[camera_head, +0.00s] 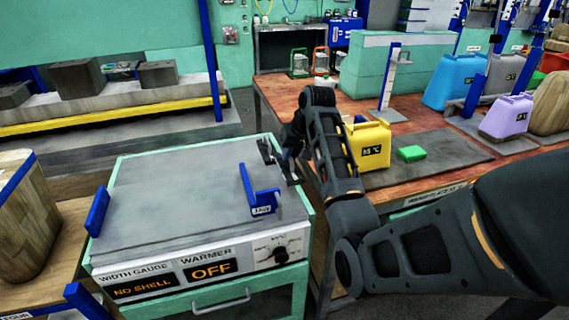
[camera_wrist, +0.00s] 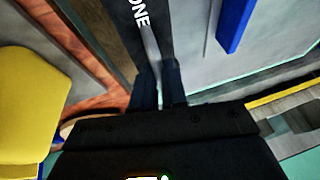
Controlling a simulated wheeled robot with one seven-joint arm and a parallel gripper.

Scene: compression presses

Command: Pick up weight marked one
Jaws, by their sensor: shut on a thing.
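My gripper (camera_head: 281,162) is above the right edge of the grey-topped warmer, next to the wooden table. In the wrist view its two fingers (camera_wrist: 158,85) are shut on the weight marked one (camera_wrist: 137,30), a dark piece with white "ONE" lettering. The weight reaches from the fingers to the top edge of that view, where it is cut off. In the head view I cannot clearly tell the weight from the dark gripper, and my arm covers part of the area.
The warmer (camera_head: 165,185) reads "OFF" and "NO SHELL" and has blue guides (camera_head: 262,199) on top. A yellow container (camera_head: 367,144) and a green block (camera_head: 411,153) stand on the wooden table to the right. Blue (camera_head: 452,80) and purple (camera_head: 506,117) containers stand further right.

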